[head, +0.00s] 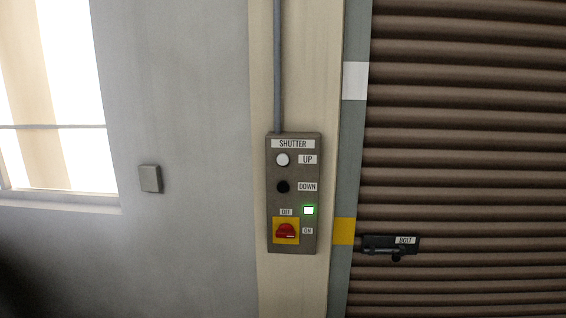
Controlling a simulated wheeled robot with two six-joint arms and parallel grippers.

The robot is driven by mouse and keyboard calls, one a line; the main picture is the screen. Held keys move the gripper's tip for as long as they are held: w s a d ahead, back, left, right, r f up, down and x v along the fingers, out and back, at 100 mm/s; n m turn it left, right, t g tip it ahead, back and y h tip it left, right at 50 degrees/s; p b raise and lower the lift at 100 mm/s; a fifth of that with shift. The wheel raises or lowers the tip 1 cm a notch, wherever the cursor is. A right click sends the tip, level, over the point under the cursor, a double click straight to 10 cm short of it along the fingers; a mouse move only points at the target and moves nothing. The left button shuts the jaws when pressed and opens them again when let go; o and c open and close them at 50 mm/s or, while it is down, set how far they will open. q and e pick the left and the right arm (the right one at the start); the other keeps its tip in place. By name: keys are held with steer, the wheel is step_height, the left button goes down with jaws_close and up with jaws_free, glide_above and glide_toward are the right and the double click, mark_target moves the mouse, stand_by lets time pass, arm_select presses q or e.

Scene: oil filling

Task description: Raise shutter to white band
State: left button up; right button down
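The brown slatted shutter (460,130) fills the right side of the head view; its bottom edge is not in view. A white band (355,81) is on the grey guide rail (346,180) at the shutter's left edge. A yellow band (344,231) is lower on the same rail. The shutter control box (294,240) has a white UP button (282,160), a black DOWN button (283,187), a lit green lamp (309,210) and a red rotary switch (286,231) on a yellow plate. Neither gripper is in view.
A black bolt (380,245) labelled BOLT sits at the shutter's left edge beside the yellow band. A grey conduit (277,60) runs up from the box. A small grey wall box (150,179) and a bright window (60,100) are on the left.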

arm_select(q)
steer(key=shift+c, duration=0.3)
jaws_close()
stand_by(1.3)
